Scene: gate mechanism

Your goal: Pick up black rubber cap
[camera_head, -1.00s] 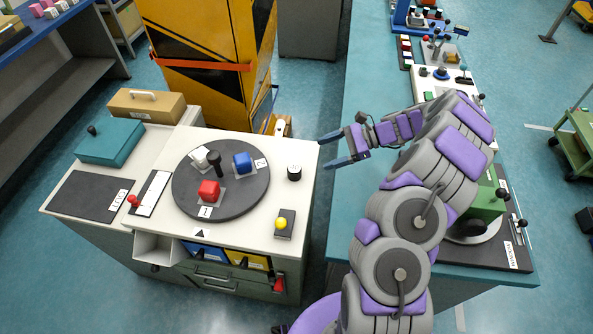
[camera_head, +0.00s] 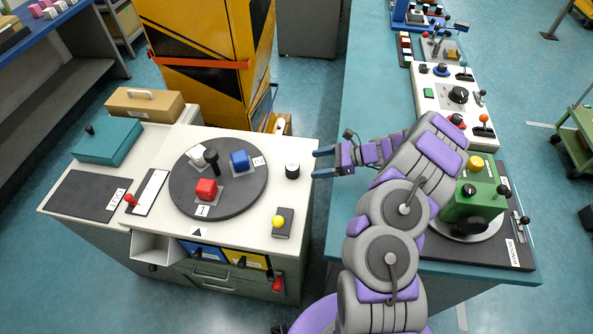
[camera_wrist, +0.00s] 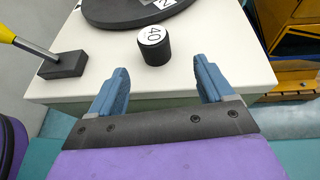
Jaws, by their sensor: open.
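The black rubber cap (camera_head: 292,171) is a short black cylinder with a white top, standing upright near the right edge of the white worktop. In the wrist view the cap (camera_wrist: 154,47) shows the marking "40" on its top. My gripper (camera_head: 325,163) is open and empty, just to the right of the cap in the head view. In the wrist view my gripper's blue fingers (camera_wrist: 160,88) are spread apart, with the cap beyond them and roughly centred in the gap. The fingers do not touch the cap.
A dark round turntable (camera_head: 240,198) with red, blue and white blocks and a black knob lies left of the cap. A yellow-knobbed lever (camera_head: 278,222) stands nearer the worktop's front. A green machine (camera_head: 470,205) is on the teal bench at right.

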